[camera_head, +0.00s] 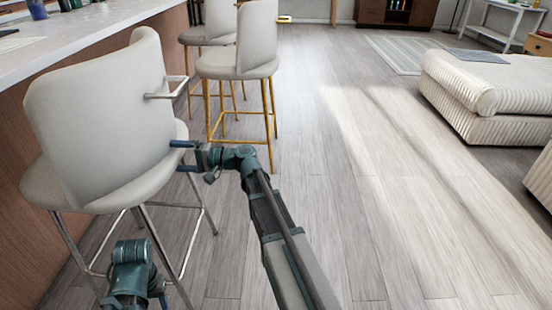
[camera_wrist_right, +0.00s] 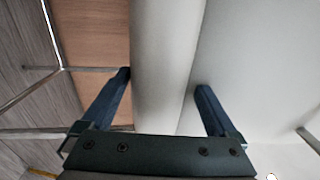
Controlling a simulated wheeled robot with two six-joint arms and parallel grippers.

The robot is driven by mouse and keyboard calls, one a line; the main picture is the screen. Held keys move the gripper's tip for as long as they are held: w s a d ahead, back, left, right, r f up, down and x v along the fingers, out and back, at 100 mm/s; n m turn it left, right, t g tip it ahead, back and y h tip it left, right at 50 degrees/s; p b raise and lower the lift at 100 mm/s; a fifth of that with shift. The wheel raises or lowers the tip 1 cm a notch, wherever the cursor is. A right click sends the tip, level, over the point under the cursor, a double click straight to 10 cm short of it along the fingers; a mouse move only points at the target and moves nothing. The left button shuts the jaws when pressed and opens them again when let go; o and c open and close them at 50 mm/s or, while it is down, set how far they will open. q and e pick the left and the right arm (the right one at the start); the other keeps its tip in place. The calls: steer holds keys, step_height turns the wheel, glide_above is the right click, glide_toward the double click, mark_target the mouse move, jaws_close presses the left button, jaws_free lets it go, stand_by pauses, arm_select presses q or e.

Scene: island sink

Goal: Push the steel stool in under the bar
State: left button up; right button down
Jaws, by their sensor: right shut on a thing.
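The steel stool (camera_head: 97,125) has a pale grey seat and back and shiny steel legs. It stands upright at the left of the head view, close beside the wooden panel of the bar (camera_head: 50,135). A steel handle sticks out from its back. My right gripper (camera_head: 180,156) is at the right side of the stool, at seat height, and is shut on its padded edge. In the right wrist view, that pale edge (camera_wrist_right: 165,70) runs between the two fingers (camera_wrist_right: 163,82).
Two pale stools with gold legs (camera_head: 237,60) stand farther along the bar. A ribbed cream sofa (camera_head: 500,92) is at the right. The wood floor (camera_head: 390,200) between the stools and sofa is clear.

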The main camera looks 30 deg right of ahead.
steer(key=shift+f, duration=0.1)
jaws_free()
steer(key=shift+d, duration=0.15)
steer(key=shift+s+d, duration=0.2)
steer(key=v, duration=1.1)
steer(key=shift+s+d, duration=0.2)
